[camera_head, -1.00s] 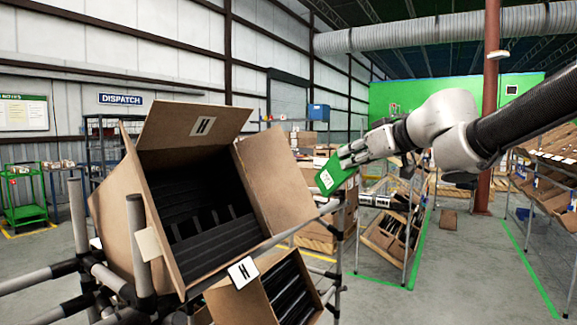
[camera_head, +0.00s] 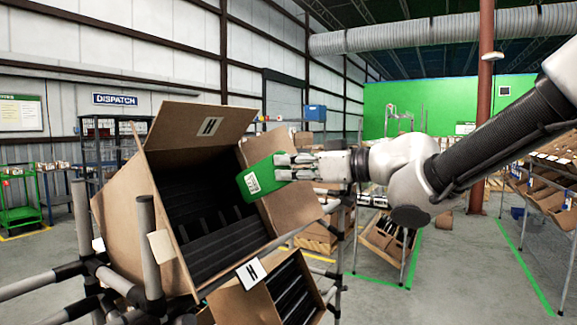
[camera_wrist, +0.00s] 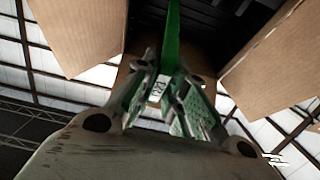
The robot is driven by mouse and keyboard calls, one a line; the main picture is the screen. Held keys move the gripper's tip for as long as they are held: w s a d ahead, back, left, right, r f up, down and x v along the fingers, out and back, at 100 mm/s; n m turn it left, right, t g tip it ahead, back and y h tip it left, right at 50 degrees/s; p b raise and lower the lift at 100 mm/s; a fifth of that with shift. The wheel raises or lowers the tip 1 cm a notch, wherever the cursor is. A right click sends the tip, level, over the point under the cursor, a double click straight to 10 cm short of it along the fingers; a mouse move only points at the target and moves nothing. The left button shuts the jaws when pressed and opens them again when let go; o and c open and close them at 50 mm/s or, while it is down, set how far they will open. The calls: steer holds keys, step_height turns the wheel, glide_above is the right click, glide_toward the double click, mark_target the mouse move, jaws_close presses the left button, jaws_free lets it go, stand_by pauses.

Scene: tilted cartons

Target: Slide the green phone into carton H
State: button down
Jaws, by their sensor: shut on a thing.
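The green phone (camera_head: 262,180) has a white label on its face and is held by my gripper (camera_head: 290,166), which is shut on its right end. In the wrist view the phone (camera_wrist: 173,40) shows edge-on between the fingers (camera_wrist: 168,95) and points toward a dark carton interior. Carton H (camera_head: 128,205) is a tilted brown box with its mouth open toward the camera and black ribbed dividers (camera_head: 205,232) inside. An H label (camera_head: 210,126) is on its raised top flap. The phone is in front of the right flap, near the mouth's right side; its exact depth is unclear.
A smaller carton (camera_head: 243,303) with black dividers sits below, beside another H label (camera_head: 251,273). A pipe rack (camera_head: 147,245) supports the cartons. The carton's top and right flaps (camera_head: 275,205) stand out around its mouth. More shelving stands at the right.

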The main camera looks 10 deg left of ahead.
mark_target(266, 188)
steer(key=shift+w+a+f, duration=0.35)
steer(key=shift+a+f, duration=0.25)
steer(key=shift+a, duration=0.15)
steer(key=shift+w+a+f, duration=0.3)
steer(key=shift+a+f, duration=0.25)
steer(key=shift+a, duration=0.2)
steer(key=shift+f, duration=0.1)
steer(key=shift+s+d+f, duration=0.1)
steer(key=shift+d+f, duration=0.1)
steer(key=shift+f, duration=0.3)
steer(key=shift+a, duration=0.2)
steer(key=shift+a+f, duration=0.15)
steer(key=shift+a, duration=0.05)
steer(key=shift+w+a, duration=0.1)
steer(key=shift+w, duration=0.1)
steer(key=shift+w+a+f, duration=0.2)
steer(key=shift+a+f, duration=0.15)
steer(key=shift+a, duration=0.15)
steer(key=shift+w+a+f, duration=0.2)
steer(key=shift+a+f, duration=0.1)
steer(key=shift+a, duration=0.15)
steer(key=shift+a, duration=0.1)
